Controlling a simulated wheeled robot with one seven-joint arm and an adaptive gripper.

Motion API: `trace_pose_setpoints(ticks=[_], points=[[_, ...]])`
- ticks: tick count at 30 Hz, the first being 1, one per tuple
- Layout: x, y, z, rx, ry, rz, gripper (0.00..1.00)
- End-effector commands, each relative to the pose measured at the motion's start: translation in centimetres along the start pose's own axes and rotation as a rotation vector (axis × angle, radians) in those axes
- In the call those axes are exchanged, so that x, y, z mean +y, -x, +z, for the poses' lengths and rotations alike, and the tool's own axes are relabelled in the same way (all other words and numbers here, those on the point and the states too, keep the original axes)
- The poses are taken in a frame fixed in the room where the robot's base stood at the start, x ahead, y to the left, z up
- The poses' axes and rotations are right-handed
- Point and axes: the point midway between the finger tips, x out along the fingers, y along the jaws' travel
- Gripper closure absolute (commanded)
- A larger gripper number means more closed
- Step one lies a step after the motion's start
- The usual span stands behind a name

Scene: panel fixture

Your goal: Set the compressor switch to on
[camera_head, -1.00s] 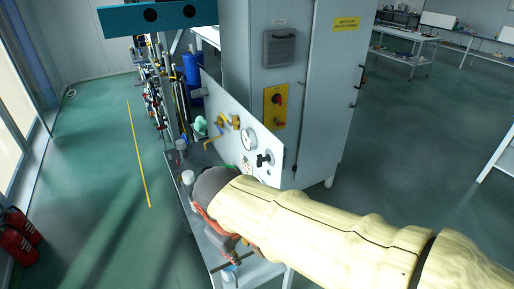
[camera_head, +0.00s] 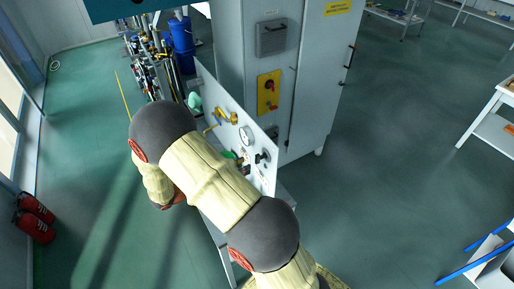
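The upright white panel (camera_head: 205,88) stands left of the grey cabinet, with yellow valve fittings (camera_head: 226,116), a round gauge (camera_head: 246,136) and a black knob (camera_head: 262,157) on its face. A yellow plate (camera_head: 263,101) with a red knob (camera_head: 269,85) is on the cabinet. I cannot tell which of these is the compressor switch, nor its setting. My arm crosses in front of the panel's lower left part and bends down at the left. My gripper is hidden below or behind my arm's last visible links.
The grey cabinet (camera_head: 318,75) stands behind the panel. A blue cylinder (camera_head: 182,45) and racked equipment are behind, at the left. Red extinguishers (camera_head: 35,225) stand at the far left. A white table (camera_head: 497,125) is at the right. The green floor between cabinet and table is clear.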

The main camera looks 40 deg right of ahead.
Motion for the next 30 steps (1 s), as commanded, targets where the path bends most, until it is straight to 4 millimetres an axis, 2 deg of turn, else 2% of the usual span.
trace_pose_setpoints(ticks=[4, 8, 15, 21, 30], points=[[0.8, 0.0, -0.1, -0.047, 0.038, 0.033, 0.73], [0.9, -1.0, -0.2, -0.054, 0.043, 0.036, 0.73], [1.0, -4.7, 0.0, -0.052, 0.042, 0.034, 0.73], [1.1, -6.9, 0.1, -0.05, 0.041, 0.036, 0.73], [1.1, -7.7, 0.1, -0.05, 0.04, 0.037, 0.73]])
